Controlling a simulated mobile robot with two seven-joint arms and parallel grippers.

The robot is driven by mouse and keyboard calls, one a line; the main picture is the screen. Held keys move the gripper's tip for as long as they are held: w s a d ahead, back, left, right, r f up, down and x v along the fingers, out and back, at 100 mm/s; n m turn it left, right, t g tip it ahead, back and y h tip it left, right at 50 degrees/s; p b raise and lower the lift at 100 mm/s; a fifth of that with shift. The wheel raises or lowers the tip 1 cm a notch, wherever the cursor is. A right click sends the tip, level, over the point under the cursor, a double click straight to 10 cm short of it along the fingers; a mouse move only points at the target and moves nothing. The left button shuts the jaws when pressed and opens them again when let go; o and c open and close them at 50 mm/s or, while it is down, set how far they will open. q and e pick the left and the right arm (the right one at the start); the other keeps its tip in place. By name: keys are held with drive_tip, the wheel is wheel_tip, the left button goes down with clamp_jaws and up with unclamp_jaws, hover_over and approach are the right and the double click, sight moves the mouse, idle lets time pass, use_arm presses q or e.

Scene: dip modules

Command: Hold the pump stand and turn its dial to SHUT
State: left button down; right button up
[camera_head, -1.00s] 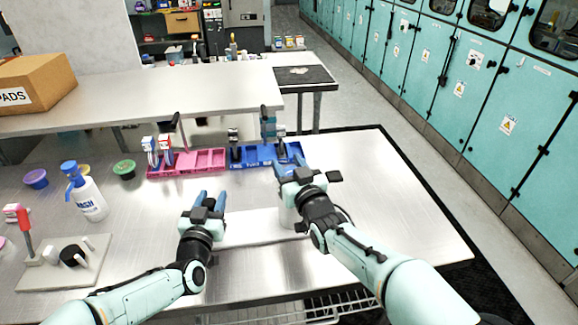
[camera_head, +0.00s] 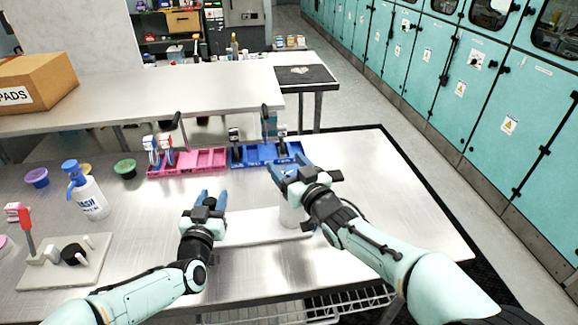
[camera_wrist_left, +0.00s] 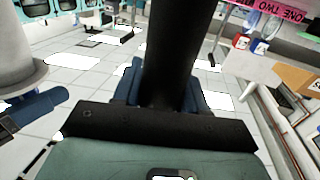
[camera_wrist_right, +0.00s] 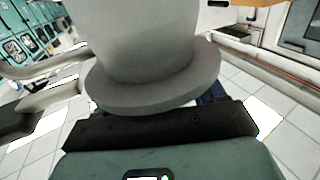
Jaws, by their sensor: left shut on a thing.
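A pale plate (camera_head: 262,228) lies on the table under my grippers. A whitish upright cylinder (camera_head: 291,213) stands at its right end, partly covered by my right gripper. I take these to be the pump stand. My left gripper (camera_head: 211,197) is shut on a black post (camera_wrist_left: 172,50), which fills the left wrist view. My right gripper (camera_head: 289,170) looks open at the top of the cylinder. A grey flanged round part (camera_wrist_right: 150,60) shows large in the right wrist view, in front of its fingers. I see no SHUT marking, and the dial's setting cannot be read.
A pink tray (camera_head: 205,160) and a blue tray (camera_head: 253,153) lie behind my grippers. A white spray bottle (camera_head: 92,200) and a plate (camera_head: 85,272) with a red lever and black knob stand at left. The table's right side is clear.

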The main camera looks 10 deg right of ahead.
drive_tip(key=v, duration=1.2)
use_arm(q)
drive_tip(key=c, duration=0.6)
unclamp_jaws()
use_arm(e)
drive_tip(key=shift+r, duration=0.1)
use_arm(q)
wheel_tip(320, 180, up, 8)
drive_tip(key=p, duration=0.3)
drive_tip(key=shift+f, duration=0.25)
use_arm(e)
drive_tip(key=r, duration=0.4)
drive_tip(key=shift+w, duration=0.25)
use_arm(q)
drive_tip(key=shift+s, duration=0.1)
use_arm(e)
drive_tip(key=shift+f, duration=0.15)
